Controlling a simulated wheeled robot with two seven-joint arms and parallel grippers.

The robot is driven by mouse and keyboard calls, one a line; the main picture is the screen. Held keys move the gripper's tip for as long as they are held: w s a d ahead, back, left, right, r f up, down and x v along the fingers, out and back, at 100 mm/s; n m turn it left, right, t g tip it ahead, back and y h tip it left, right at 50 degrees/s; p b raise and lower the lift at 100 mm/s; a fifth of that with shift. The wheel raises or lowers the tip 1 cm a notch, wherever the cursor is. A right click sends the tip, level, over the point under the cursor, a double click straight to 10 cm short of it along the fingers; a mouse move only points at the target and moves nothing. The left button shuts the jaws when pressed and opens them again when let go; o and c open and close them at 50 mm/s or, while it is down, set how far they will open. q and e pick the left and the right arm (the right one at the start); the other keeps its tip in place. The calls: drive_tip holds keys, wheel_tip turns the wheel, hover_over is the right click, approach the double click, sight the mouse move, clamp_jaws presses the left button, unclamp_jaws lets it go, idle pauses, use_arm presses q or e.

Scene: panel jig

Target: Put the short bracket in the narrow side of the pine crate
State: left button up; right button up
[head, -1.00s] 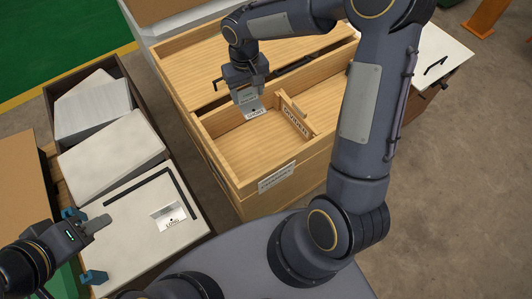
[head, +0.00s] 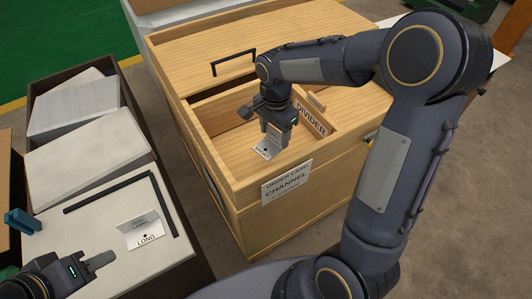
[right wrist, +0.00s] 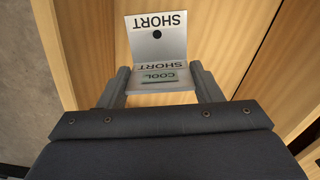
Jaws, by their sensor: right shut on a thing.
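The short bracket (head: 265,149), a grey L-shaped plate, is held in my right gripper (head: 271,140). In the right wrist view the bracket (right wrist: 157,40) shows "SHORT" labels, a hole and a green "COOL" tag, with a finger on each side. The pine crate (head: 230,185) has an open compartment split by a wooden divider (head: 311,118). The bracket is left of the divider, over the wider-looking left side; whether it touches the floor is unclear. The side right of the divider looks narrower and is partly hidden by my arm. My left gripper (head: 98,262) is far from the crate, fingers unclear.
The crate's front wall carries an "ORDER CARD CHANNEL" label (head: 286,184).

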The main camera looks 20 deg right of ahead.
sight(276, 153)
drive_tip(key=shift+s+d+m, duration=0.1)
drive_tip(key=shift+s+m, duration=0.05)
drive_tip(key=shift+m, duration=0.65)
drive_tip(key=shift+s+d+f+m, duration=0.1)
drive_tip(key=shift+f+m, duration=0.05)
drive_tip(key=shift+m, duration=0.25)
wheel_tip(276, 153, down, 10)
drive_tip(key=b, duration=0.3)
drive_tip(key=shift+r, duration=0.25)
drive_tip(key=shift+f+b, duration=0.2)
drive_tip(key=shift+b, duration=0.1)
drive_tip(key=o, duration=1)
drive_tip(key=shift+r, duration=0.15)
drive_tip(key=shift+r+p, duration=0.3)
wheel_tip(276, 153, up, 12)
drive_tip(key=p, duration=0.3)
drive_tip(key=shift+f, duration=0.25)
